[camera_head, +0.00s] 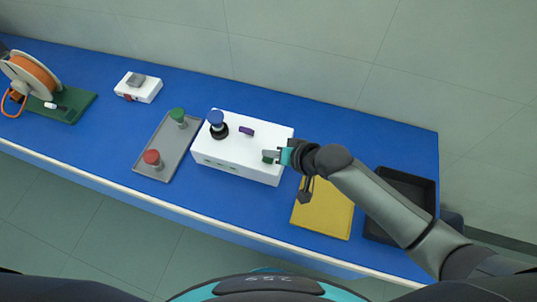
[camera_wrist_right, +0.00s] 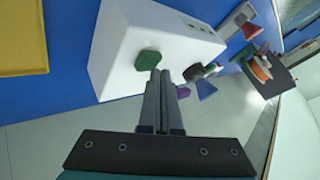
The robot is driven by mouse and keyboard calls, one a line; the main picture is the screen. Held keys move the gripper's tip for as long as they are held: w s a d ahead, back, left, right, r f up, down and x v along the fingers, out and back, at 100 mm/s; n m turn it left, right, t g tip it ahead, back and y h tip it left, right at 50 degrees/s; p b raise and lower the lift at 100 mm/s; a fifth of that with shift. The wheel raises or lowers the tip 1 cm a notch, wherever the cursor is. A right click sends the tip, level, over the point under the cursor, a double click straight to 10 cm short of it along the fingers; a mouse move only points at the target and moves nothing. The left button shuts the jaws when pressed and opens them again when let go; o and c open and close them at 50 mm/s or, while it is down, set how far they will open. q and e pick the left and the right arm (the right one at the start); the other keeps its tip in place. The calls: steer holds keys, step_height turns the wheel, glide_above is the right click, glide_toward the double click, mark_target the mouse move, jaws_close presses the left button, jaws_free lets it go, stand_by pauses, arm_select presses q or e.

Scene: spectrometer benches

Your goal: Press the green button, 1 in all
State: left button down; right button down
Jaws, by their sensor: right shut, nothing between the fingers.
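The green button (camera_head: 267,160) sits on top of a white box (camera_head: 226,155), near the box's right end. In the right wrist view the green button (camera_wrist_right: 148,60) shows just beyond the fingertips, on the white box (camera_wrist_right: 115,50). My right gripper (camera_head: 277,156) is shut and empty, its fingertips right at the button; it also shows in the right wrist view (camera_wrist_right: 163,73). The fingers partly cover the button in the head view. I cannot tell whether they touch it. My left gripper is in neither view.
A blue-topped knob (camera_head: 216,117) and a purple piece (camera_head: 247,131) are on the white box. A grey tray (camera_head: 150,172) with green and red knobs stands left. A yellow mat (camera_head: 325,212) and black tray (camera_head: 417,187) lie right. A cable reel (camera_head: 30,75) stands far left.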

mark_target(271, 160)
steer(key=shift+f+b, duration=0.3)
steer(key=shift+f, duration=0.25)
stand_by(0.7)
steer(key=shift+r, duration=0.1)
steer(key=shift+r+p, duration=0.85)
steer(key=shift+p, duration=0.25)
step_height(271, 160, up, 5)
steer(key=p, duration=0.5)
steer(key=shift+r, duration=0.1)
stand_by(0.4)
